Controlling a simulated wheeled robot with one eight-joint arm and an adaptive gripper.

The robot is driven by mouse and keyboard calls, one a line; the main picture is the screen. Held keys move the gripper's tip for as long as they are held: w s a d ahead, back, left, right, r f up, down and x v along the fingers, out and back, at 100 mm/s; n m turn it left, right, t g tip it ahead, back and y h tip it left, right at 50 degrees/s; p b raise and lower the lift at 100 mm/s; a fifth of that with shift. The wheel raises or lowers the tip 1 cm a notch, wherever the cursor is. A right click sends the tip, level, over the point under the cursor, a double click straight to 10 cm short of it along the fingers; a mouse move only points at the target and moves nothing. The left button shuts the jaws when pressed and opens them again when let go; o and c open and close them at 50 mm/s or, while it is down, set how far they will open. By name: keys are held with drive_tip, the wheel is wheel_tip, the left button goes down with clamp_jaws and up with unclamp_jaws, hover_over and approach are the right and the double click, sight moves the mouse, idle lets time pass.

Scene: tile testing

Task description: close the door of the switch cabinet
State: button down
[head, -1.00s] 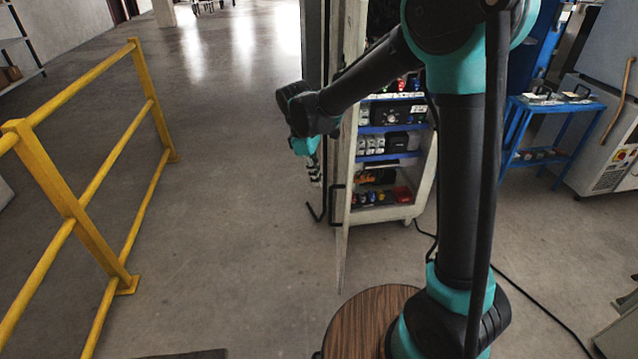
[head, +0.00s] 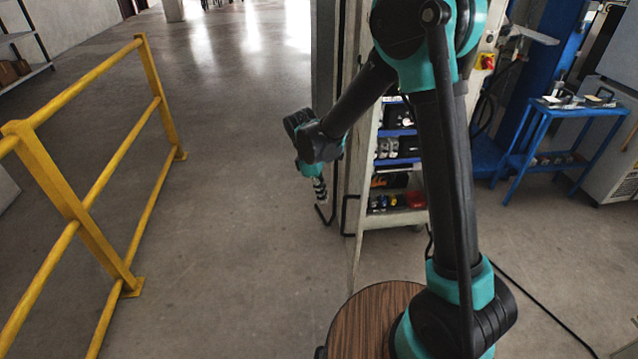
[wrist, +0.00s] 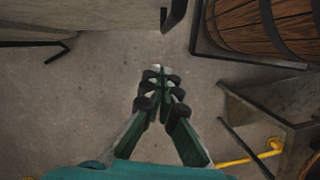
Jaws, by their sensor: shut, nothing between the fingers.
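The switch cabinet (head: 396,218) stands open behind my arm in the head view, with its stocked shelves showing. Its pale door (head: 357,190) stands open and is seen nearly edge-on at the left of the shelves. A dark bent handle (head: 344,215) shows low beside the door. My gripper (head: 322,198) is pointing down on the left side of the door, close to another dark bracket. In the wrist view the fingertips (wrist: 160,72) are together and empty above the floor. My arm hides part of the cabinet. Whether the gripper touches the door cannot be told.
A yellow railing (head: 75,215) stands at the left, with clear floor between it and the cabinet. A blue table (head: 560,130) stands at the right. A round wooden top (head: 370,318) is in front of the cabinet. A dark cable crosses the floor at the right.

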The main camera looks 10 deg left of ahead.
drive_tip(key=shift+s+d+f, duration=0.1)
drive_tip(key=shift+d+f, duration=0.1)
drive_tip(key=shift+d, duration=0.5)
drive_tip(key=shift+s+d+f, duration=0.1)
drive_tip(key=shift+d+f, duration=0.15)
drive_tip(key=shift+d, duration=0.5)
drive_tip(key=shift+d+f, duration=0.2)
drive_tip(key=shift+d, duration=0.5)
